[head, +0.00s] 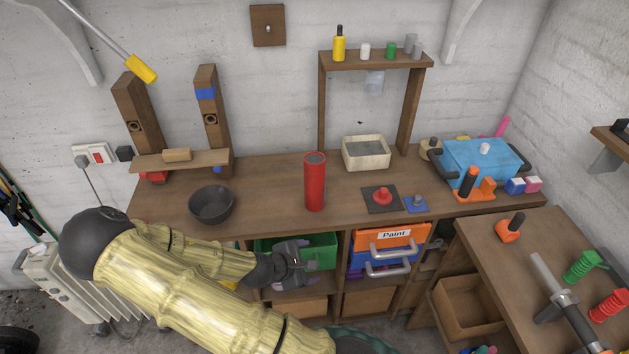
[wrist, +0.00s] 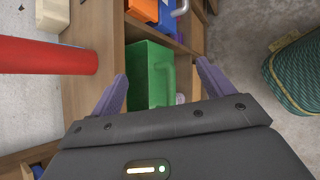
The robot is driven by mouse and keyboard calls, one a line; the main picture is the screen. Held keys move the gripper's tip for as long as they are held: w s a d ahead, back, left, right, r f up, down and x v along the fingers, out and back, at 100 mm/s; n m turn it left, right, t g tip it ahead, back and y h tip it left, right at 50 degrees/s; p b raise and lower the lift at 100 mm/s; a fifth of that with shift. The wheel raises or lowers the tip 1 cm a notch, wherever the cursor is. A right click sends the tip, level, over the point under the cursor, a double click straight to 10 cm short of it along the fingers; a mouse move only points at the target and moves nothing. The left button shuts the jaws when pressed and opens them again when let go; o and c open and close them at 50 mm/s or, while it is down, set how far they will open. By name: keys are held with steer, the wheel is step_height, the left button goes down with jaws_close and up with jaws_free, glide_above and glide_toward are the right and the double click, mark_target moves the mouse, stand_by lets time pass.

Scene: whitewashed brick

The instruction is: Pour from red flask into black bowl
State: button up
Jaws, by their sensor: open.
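The red flask (head: 315,183) is a tall cylinder standing upright near the front of the wooden bench; its top looks dark and open. It also shows at the left of the wrist view (wrist: 45,56). The black bowl (head: 211,205) sits on the bench to the left of the flask, with clear bench between them. I cannot make out contents in either. My gripper (head: 300,257) is open and empty, in front of the bench edge and below the bench top, near the green bin. In the wrist view its two purple-grey fingers (wrist: 162,85) are spread apart, with the flask outside them.
The wooden bench (head: 262,197) carries a beige tray (head: 366,153), a red knob on a dark plate (head: 382,197) and a blue toolbox (head: 480,162). A green bin (head: 322,246) and Paint drawers (head: 387,242) sit below. A wooden shelf frame (head: 376,62) stands behind the flask.

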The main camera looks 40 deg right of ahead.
steer(key=w+d+r+n+t+h+p, duration=0.1)
steer(key=w+d+r+n+t+h, duration=0.25)
steer(key=r+n, duration=0.25)
steer(key=n+t+h+p, duration=0.1)
steer(key=n+t+h, duration=0.1)
steer(key=n+t, duration=0.4)
glide_toward(312, 173)
steer(key=a+g, duration=0.1)
steer(key=a, duration=0.2)
steer(key=shift+s+d+r+n, duration=0.25)
steer(key=shift+s+r+n, duration=0.05)
steer(key=shift+s, duration=0.05)
steer(key=shift+d, duration=0.1)
steer(key=p+x, duration=0.5)
steer(key=x, duration=0.6)
steer(key=shift+d+r, duration=0.1)
steer(key=shift+d, duration=0.1)
steer(key=shift+w+d, duration=0.25)
